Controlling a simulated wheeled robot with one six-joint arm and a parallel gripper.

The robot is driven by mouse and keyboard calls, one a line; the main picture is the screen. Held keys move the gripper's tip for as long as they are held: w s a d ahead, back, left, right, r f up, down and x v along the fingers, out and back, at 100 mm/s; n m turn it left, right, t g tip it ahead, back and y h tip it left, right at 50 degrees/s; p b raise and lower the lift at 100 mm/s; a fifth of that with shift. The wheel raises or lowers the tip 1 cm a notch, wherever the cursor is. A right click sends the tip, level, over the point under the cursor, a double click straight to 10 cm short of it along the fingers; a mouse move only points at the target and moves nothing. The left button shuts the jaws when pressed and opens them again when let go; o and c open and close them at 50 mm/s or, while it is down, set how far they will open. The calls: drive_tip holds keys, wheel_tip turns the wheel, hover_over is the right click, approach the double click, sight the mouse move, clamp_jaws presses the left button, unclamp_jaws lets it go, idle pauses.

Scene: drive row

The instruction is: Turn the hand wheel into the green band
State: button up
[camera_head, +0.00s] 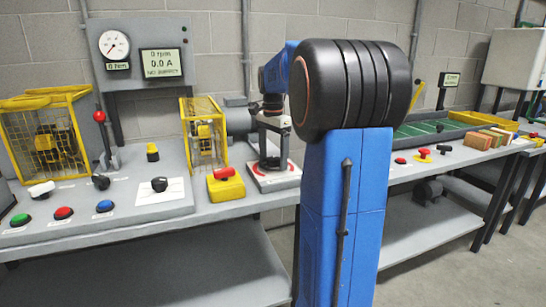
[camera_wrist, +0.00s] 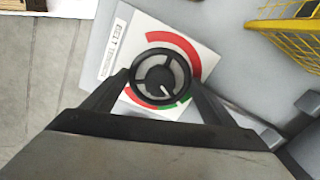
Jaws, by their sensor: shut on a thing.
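The black three-spoked hand wheel (camera_wrist: 143,75) is mounted over a white plate with a dial (camera_wrist: 197,37) labelled "belt tension". A red arc (camera_wrist: 185,46) runs along its upper right, and more red shows at the lower left. The green band (camera_wrist: 184,98) is a short piece at the lower right, partly covered by the wheel and my right finger. A white pointer mark on the wheel slants toward the lower right, near the green band. My gripper (camera_wrist: 159,77) has one finger on each side of the rim, shut on it. In the head view my gripper (camera_head: 271,156) reaches down over the dial plate (camera_head: 273,184).
A yellow box with a red switch (camera_head: 225,184) stands left of the dial. A yellow cage guard (camera_head: 203,133) is behind it, also in the wrist view (camera_wrist: 290,38). A control panel with knobs and buttons (camera_head: 110,205) lies further left. Wooden blocks (camera_head: 485,139) lie far right.

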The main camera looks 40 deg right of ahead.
sight(273, 158)
drive_tip(key=o, duration=1)
drive_tip(key=shift+o, duration=0.2)
wheel_tip(273, 158, up, 17)
drive_tip(key=shift+r, duration=0.2)
drive_tip(key=s+a+f+n+t, duration=0.1)
drive_tip(key=s+a+f+n, duration=0.45)
drive_tip(key=a, duration=0.35)
drive_tip(key=s+a+f+n+t, duration=0.1)
drive_tip(key=s+a+f+n, duration=0.4)
drive_tip(key=a, duration=0.5)
drive_tip(key=s+a+f+n+t, duration=0.1)
drive_tip(key=s+a+f+n, duration=0.3)
drive_tip(key=s+f, duration=0.3)
drive_tip(key=s+a+f+n+t, duration=0.1)
drive_tip(key=s+a+f+n, duration=0.3)
drive_tip(key=s+f, duration=0.4)
wheel_tip(273, 158, down, 4)
drive_tip(key=shift+a+r+t, duration=0.15)
drive_tip(key=shift+a+t, duration=0.25)
drive_tip(key=shift+a, duration=0.15)
